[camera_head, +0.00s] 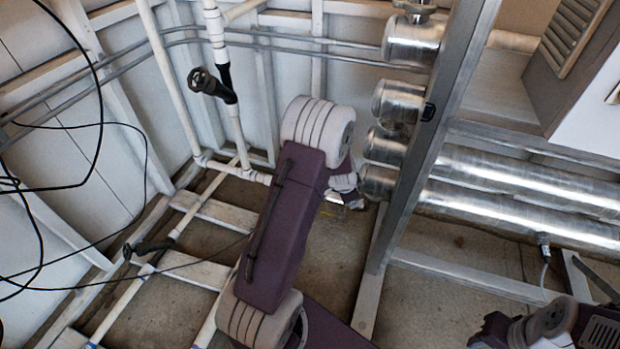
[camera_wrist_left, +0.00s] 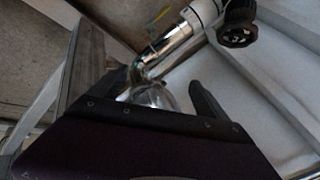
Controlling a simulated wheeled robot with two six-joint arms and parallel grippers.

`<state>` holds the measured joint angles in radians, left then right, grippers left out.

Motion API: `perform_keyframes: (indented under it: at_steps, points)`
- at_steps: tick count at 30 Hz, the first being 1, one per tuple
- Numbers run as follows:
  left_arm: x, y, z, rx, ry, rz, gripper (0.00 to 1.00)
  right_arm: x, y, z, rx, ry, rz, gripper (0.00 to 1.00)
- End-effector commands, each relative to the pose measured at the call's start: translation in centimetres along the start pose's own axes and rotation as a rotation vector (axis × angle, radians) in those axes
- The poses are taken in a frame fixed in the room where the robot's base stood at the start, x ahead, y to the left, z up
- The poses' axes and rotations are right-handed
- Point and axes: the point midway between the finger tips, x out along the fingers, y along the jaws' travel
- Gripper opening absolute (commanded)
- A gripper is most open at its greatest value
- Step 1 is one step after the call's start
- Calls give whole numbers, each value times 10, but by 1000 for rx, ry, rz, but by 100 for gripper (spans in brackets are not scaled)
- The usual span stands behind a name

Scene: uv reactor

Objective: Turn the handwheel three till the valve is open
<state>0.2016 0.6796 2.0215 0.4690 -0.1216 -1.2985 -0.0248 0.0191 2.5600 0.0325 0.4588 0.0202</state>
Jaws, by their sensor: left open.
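A black handwheel (camera_head: 205,82) sits on the upright white pipe at the upper left in the head view. A second black handle or valve (camera_head: 150,248) lies lower left on a floor-level pipe. I cannot tell which one is handwheel three. In the left wrist view a black ribbed handwheel (camera_wrist_left: 238,24) shows at the top right, beside a white pipe fitting, beyond and apart from the fingers. My left gripper (camera_wrist_left: 140,58) is open, with a shiny metal pipe end behind the gap. In the head view it is mostly hidden behind my purple arm.
Shiny metal cylinders (camera_head: 515,180) run to the right behind a slanted metal post (camera_head: 430,140). White-framed walls and grey conduits stand at the left. Black cables (camera_head: 100,125) hang at the far left. Pale beams (camera_head: 195,268) cross the floor.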

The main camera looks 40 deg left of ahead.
Motion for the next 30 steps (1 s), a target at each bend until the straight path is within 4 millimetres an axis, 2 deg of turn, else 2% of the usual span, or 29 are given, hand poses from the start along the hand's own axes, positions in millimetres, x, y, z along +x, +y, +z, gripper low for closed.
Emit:
perform_keyframes:
  at_steps: [1, 3, 6, 9, 13, 24, 30]
  points:
    - [14, -26, 13, -59, -17, -105, 87, 7, 0, 1, 0, 0, 0, 37]
    - [19, -59, 34, -120, -64, -236, 87, 10, 0, 1, 0, 0, 0, 37]
    - [18, -85, 61, -167, -137, -348, 87, 12, 0, 1, 0, 0, 0, 37]
    - [15, -94, 72, -185, -170, -390, 87, 12, 0, 1, 0, 0, 0, 37]
    - [18, -95, 74, -186, -173, -393, 87, 15, 0, 2, 0, 0, 0, 37]
    - [85, -117, 88, -187, -170, -391, 87, 64, 1, 7, 0, 0, 0, 37]
    - [98, -126, 90, -186, -170, -390, 87, 70, 1, 7, 0, 0, 0, 37]
